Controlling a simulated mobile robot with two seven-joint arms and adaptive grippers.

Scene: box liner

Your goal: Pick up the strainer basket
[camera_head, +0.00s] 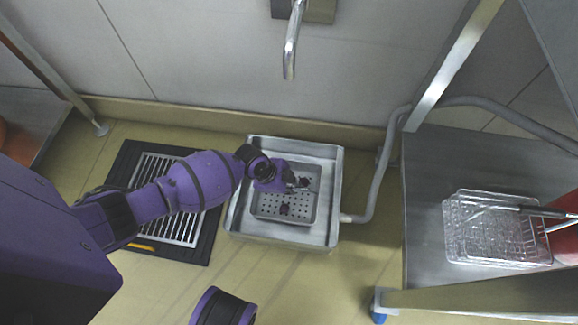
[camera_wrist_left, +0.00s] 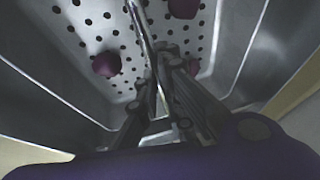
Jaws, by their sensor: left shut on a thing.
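The strainer basket (camera_head: 266,207) is a shallow grey metal tray with a perforated floor. It sits inside a larger square metal sink (camera_head: 330,232) on the floor. Dark purplish lumps (camera_head: 284,210) lie in it; several show in the left wrist view (camera_wrist_left: 106,64), over its white holed floor (camera_wrist_left: 105,22). My left gripper (camera_head: 300,184) reaches in from the left over the basket. In the left wrist view its fingers (camera_wrist_left: 158,75) are closed around a thin upright metal piece that seems to belong to the basket; the exact contact is partly hidden. My right gripper is out of view.
A grated floor drain (camera_head: 170,228) with a dark frame lies left of the sink. A tap (camera_head: 291,45) hangs above, and a grey hose (camera_head: 377,185) runs at the sink's right. A metal table (camera_head: 425,190) at right carries a clear basket (camera_head: 485,245).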

